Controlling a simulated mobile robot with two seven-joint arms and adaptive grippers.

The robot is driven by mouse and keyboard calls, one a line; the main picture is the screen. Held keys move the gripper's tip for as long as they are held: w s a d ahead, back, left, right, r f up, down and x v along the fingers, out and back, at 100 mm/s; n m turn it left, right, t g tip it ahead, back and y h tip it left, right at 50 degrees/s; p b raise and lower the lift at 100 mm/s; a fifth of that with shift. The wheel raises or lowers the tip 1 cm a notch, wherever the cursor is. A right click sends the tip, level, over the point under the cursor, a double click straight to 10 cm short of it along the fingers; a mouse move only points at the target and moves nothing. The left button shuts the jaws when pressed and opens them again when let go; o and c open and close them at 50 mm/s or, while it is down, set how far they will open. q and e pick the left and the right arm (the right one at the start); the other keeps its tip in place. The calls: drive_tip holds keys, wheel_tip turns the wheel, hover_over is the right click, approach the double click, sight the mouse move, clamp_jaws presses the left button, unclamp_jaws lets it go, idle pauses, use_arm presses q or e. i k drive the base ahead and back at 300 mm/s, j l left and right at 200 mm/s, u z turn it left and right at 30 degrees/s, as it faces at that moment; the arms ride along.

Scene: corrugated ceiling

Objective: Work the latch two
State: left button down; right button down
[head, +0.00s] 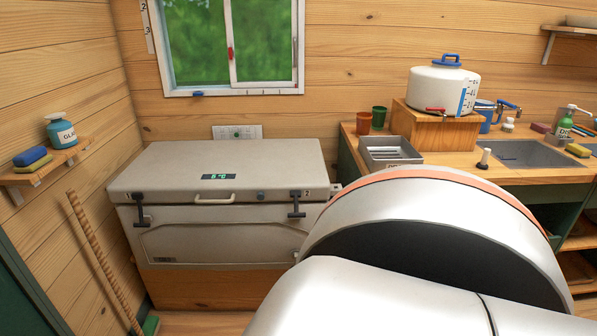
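A pale grey chest cooler (215,165) stands against the back wall with its lid down. Latch two (296,206) is a dark T-shaped latch on the chest's front right, beside a printed "2". It hangs down over the seam between lid and body; I cannot tell if it is fastened. A matching latch (142,212) by a "1" hangs at the front left. A light handle (215,198) and a small display sit between them on the lid's front. Neither gripper is in view. A large white arm link of mine fills the lower right and hides part of the counter.
A wooden counter (470,164) at right holds a white pot (443,88) on a wooden box, cups, a metal tray (390,151) and a sink. The chest's lid top is clear.

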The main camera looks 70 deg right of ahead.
sight(296, 194)
drive_tip(key=z, duration=2.1)
